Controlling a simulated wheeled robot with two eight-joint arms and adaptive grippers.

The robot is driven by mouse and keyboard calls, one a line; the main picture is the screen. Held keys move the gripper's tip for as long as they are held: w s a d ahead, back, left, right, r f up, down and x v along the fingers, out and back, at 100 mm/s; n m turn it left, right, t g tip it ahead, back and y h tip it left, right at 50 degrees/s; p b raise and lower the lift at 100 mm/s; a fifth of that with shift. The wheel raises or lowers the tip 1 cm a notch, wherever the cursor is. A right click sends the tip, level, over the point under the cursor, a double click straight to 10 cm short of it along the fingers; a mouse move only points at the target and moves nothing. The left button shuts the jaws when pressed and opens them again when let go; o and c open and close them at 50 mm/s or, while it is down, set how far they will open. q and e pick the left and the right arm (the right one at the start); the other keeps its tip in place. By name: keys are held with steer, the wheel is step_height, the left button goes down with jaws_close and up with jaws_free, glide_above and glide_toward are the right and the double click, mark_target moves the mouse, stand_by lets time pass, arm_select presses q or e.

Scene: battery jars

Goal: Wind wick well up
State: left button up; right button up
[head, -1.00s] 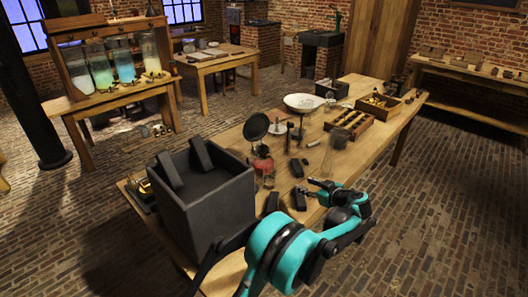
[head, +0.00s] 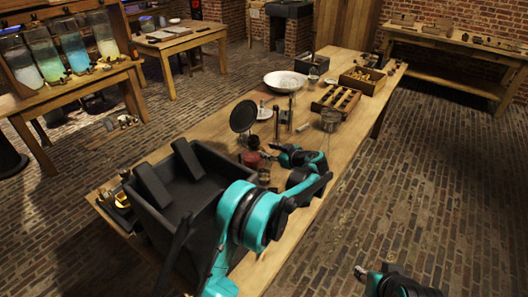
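A small red lamp (head: 251,159) stands on the table, left of my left gripper and partly hidden behind it. A round dark disc (head: 243,117) stands upright just behind the lamp. The wick is too small to make out. My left gripper (head: 270,154) is low over the table with its tips pointing left, close beside the lamp. I cannot tell whether it touches the lamp or how far its fingers are apart. My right gripper (head: 361,272) is at the bottom edge, right of the table and away from the lamp. Its fingers are too dark to read.
A dark open box (head: 205,195) with upright slabs stands at the table's near end. Behind the lamp are a white bowl (head: 285,81), a compartment tray (head: 336,100) and a wire whisk (head: 330,125). Liquid-filled jars (head: 73,50) stand on the left bench.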

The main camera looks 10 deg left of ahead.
mark_target(260, 148)
arm_select(q)
steer(key=shift+b+x, duration=0.35)
steer(key=shift+x, duration=1.05)
jaws_close()
steer(key=shift+w+d+m+g+y+p, duration=0.15)
steer(key=shift+m+g+y+p, duration=0.25)
steer(key=shift+m+g+p, duration=0.45)
steer(key=shift+w+d+f+m+g+y+p, duration=0.1)
steer(key=shift+m+g+y+p, duration=0.15)
steer(key=shift+m, duration=0.5)
steer(key=shift+w+m+g+y+p, duration=0.1)
steer(key=shift+m+y, duration=0.15)
steer(key=shift+m, duration=0.45)
